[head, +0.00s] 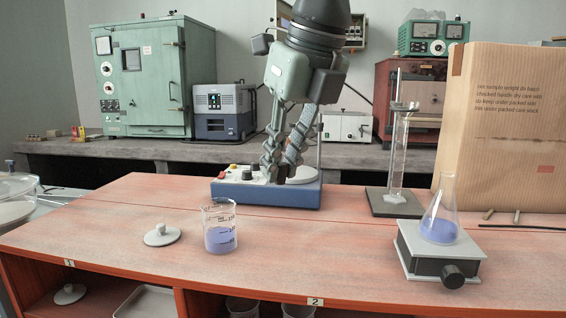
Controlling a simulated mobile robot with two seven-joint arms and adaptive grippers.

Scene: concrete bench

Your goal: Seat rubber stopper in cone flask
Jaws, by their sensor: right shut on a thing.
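The clear cone flask (439,213) stands upright with blue-violet contents on a small grey-topped stand with a black knob (453,276), at the right of the orange bench. Its narrow mouth faces up, and I see no stopper in it. My right gripper (279,168) comes down from the top, in front of the blue-based device and well left of the flask. Its fingers are shut on a small dark piece, apparently the rubber stopper (282,174), mostly hidden by the fingers. My left gripper is not in view.
A beaker (219,228) with blue contents and a grey lid-like disc (162,236) stand left of centre. The blue-based device (265,195) is behind my gripper. A tall glass cylinder (398,155) and a cardboard box (508,125) stand behind the flask. The front middle bench is clear.

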